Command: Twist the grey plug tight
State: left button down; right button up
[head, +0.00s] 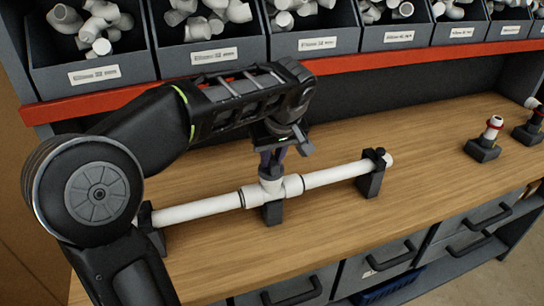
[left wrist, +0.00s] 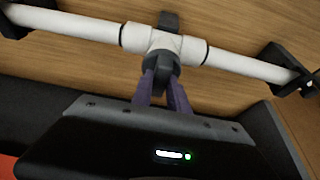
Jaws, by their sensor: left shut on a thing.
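A white pipe (head: 330,174) with a tee fitting (head: 293,186) in its middle lies across black supports on the wooden bench. The tee's branch points up. The dark grey plug (left wrist: 160,58) shows at the tee's branch in the left wrist view, between my fingertips. My left gripper (head: 271,163) is directly above the tee, pointing down, with its purple-grey fingers shut on the plug. The tee also shows in the left wrist view (left wrist: 168,40). In the head view the fingers mostly hide the plug, and I cannot tell how deep it sits. My right gripper is not in view.
Grey bins (head: 312,36) full of white fittings stand behind, above a red rail (head: 370,60). Two small black stands (head: 482,150) holding fittings with red rings are at the right. Drawers (head: 375,262) are under the front edge.

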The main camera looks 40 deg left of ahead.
pick_arm(q)
jog(key=shift+m, duration=0.3)
jog(key=m+t+h+b, duration=0.1)
jog(key=m, duration=0.1)
jog(key=shift+s+a+m+b, duration=0.1)
jog(key=shift+m+b, duration=0.2)
jog(key=m+h, duration=0.1)
jog(key=m, duration=0.2)
jog(key=shift+a+t+b, duration=0.1)
jog(key=shift+t+b, duration=0.2)
jog(key=m+h, duration=0.2)
jog(key=m, duration=0.3)
jog(key=shift+a+m, duration=0.1)
jog(key=shift+m, duration=0.3)
jog(key=m+h, duration=0.2)
jog(key=m, duration=0.3)
jog(key=shift+a+m+p, duration=0.15)
jog(key=shift+m+p, duration=0.2)
jog(key=shift+m, duration=0.05)
jog(key=c, duration=1.3)
grip_release()
jog(key=shift+h, duration=0.3)
